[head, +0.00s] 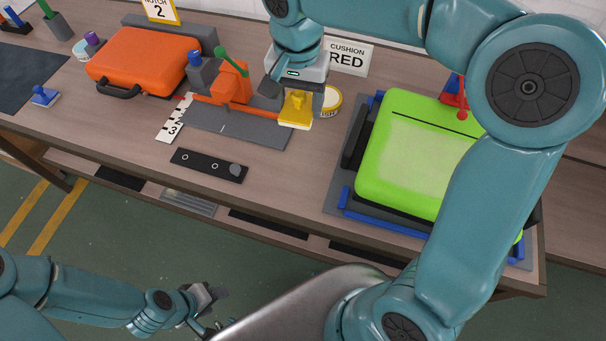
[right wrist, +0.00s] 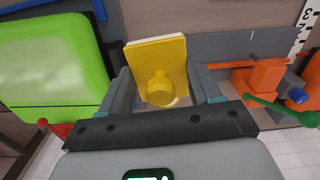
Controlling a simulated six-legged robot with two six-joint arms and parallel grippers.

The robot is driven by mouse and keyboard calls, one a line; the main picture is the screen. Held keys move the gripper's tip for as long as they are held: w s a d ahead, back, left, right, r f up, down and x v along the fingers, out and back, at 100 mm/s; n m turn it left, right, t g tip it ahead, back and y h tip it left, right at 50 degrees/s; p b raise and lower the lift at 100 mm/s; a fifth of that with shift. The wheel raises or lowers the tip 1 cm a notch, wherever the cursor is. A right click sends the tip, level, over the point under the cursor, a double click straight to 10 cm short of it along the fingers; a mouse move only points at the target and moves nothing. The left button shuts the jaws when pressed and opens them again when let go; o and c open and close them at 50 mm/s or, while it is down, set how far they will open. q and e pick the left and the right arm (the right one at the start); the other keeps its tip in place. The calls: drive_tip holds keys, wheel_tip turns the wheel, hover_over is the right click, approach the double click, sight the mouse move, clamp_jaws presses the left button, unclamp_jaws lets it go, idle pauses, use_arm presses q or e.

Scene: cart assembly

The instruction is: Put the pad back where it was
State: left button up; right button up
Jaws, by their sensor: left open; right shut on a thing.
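The yellow pad (head: 297,110), a flat block with a round knob, is at the right end of a grey plate (head: 230,127). My right gripper (head: 293,90) is shut on it from above. In the right wrist view the pad (right wrist: 157,55) sits between the two fingers (right wrist: 162,88), its knob toward the palm. I cannot tell whether the pad touches the plate. My left gripper (head: 208,302) is open and empty, low in front of the table.
An orange clamp (head: 231,84) stands left, a green cushion (head: 415,155) right. A black strip (head: 208,166) lies in front. An orange case (head: 142,63) is further left.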

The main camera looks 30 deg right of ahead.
drive_tip(key=shift+s+d+f+m, duration=0.2)
drive_tip(key=shift+s+f+m, duration=0.1)
drive_tip(key=shift+f+m, duration=0.1)
drive_tip(key=b, duration=0.1)
hover_over(301, 168)
wheel_tip(301, 168, down, 14)
drive_tip(key=shift+r, duration=0.15)
wheel_tip(301, 168, down, 5)
drive_tip(key=shift+r, duration=0.1)
drive_tip(key=shift+f+b, duration=0.2)
drive_tip(key=shift+b, duration=0.15)
drive_tip(key=o, duration=0.9)
drive_tip(key=shift+o, duration=0.2)
drive_tip(key=shift+r, duration=0.1)
